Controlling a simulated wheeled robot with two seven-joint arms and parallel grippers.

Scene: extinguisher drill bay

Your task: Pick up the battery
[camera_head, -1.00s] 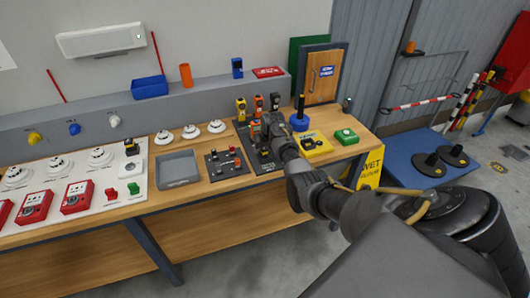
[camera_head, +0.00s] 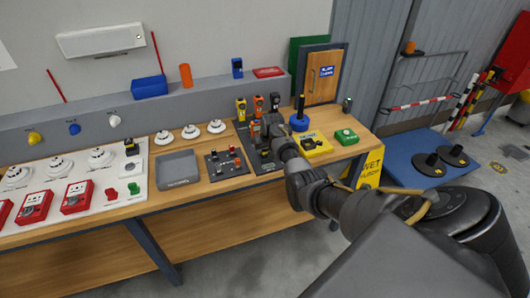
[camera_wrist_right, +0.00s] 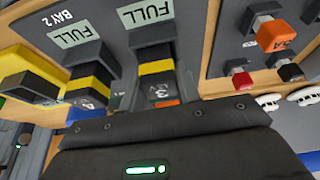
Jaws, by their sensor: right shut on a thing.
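The battery (camera_wrist_right: 155,84) is a dark block with a yellow band and an orange mark, at the middle of the right wrist view. It is by a "FULL" label on a dark board (camera_wrist_right: 118,52). My right gripper (camera_head: 266,137) is over this board in the head view and shut on the battery; its dark body fills the bottom of the wrist view. My left gripper is not in view.
A dark switch panel (camera_head: 213,173) and a grey tray (camera_head: 165,182) are to the left. A yellow box (camera_head: 316,145), a blue post (camera_head: 300,122) and a green button box (camera_head: 346,137) stand to the right. Power tools stand upright behind the gripper.

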